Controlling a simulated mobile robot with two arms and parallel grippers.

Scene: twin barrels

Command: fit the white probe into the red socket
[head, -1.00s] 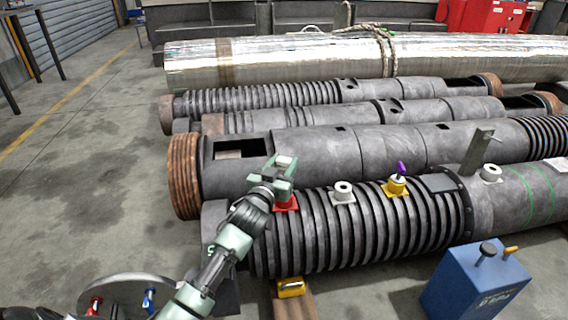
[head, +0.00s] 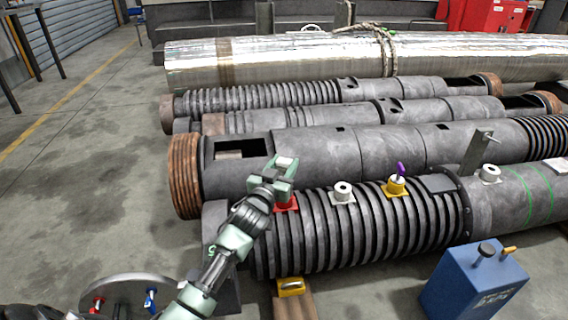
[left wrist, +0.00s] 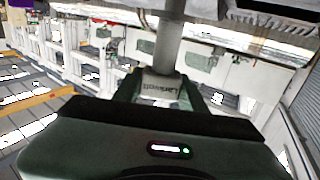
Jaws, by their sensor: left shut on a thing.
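The red socket (head: 287,204) sits on top of the ribbed dark barrel near its left end. My left gripper (head: 279,175) is right above and partly in front of it, shut on the white probe (head: 285,161), whose pale top shows between the fingers. The probe's lower end is hidden behind the gripper, so I cannot tell whether it touches or enters the socket. In the left wrist view a grey shaft (left wrist: 170,42) rises from between the fingers, probably part of the held probe. My right gripper is not in view.
A grey upright plate (head: 477,152) rises there. A round tray (head: 120,281) with red and blue pieces is at lower left. A blue box (head: 474,286) stands in front.

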